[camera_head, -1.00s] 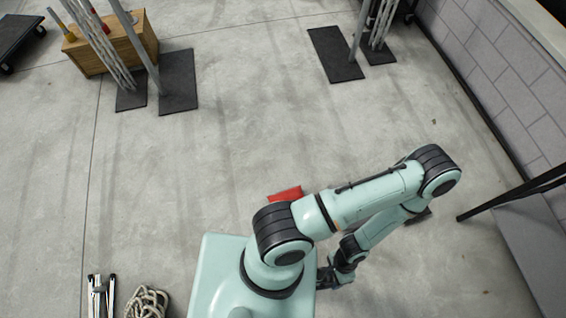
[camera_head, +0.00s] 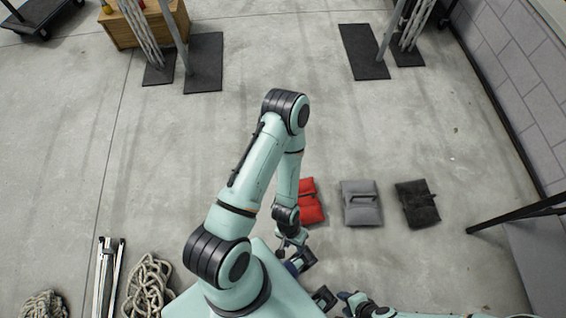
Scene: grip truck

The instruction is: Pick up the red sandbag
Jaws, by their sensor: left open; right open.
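The red sandbag (camera_head: 311,204) lies on the concrete floor in the middle of the head view. My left arm's forearm hides its left side. My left gripper (camera_head: 298,262) is open below the bag in the picture, apart from it, near the front edge of my base. My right gripper (camera_head: 335,299) is open at the bottom, further from the bag. Its arm comes in from the lower right. Neither gripper holds anything that I can see.
A grey sandbag (camera_head: 361,203) and a black sandbag (camera_head: 417,204) lie in a row right of the red one. Coiled rope (camera_head: 147,287) and metal poles (camera_head: 108,275) lie at lower left. A black stand leg (camera_head: 515,214) juts in at right.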

